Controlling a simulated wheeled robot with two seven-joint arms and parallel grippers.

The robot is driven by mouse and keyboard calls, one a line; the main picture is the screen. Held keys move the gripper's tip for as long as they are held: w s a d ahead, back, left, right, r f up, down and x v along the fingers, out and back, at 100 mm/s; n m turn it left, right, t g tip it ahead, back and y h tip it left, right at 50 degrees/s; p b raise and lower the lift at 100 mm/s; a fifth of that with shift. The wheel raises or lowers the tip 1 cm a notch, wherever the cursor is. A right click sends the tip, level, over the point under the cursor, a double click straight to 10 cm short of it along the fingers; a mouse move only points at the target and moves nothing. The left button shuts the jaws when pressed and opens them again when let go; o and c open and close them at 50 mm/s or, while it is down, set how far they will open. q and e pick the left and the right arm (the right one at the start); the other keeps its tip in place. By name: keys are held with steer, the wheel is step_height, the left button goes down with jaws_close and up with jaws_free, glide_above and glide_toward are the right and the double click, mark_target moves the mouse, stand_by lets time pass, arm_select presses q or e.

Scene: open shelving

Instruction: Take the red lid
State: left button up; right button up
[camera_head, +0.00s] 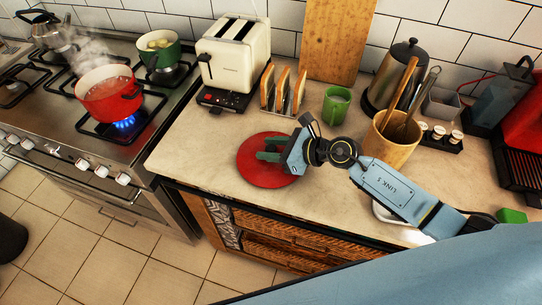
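The red lid (264,178) is a flat round disc on the beige counter, near its front edge. My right gripper (265,153) comes in from the right and has its green fingers over the middle of the lid. The fingers cover the lid's centre, so I see no knob. I cannot tell whether they are shut on anything or touch the lid. The lid looks flat on the counter. My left gripper is not in view.
A red pot (110,98) steams over a lit flame on the stove; a green pot (159,50) stands behind it. On the counter are a toaster (233,55), a toast rack (282,92), a green mug (336,105) and a utensil holder (388,145). Counter left of the lid is clear.

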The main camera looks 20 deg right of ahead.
jaws_close()
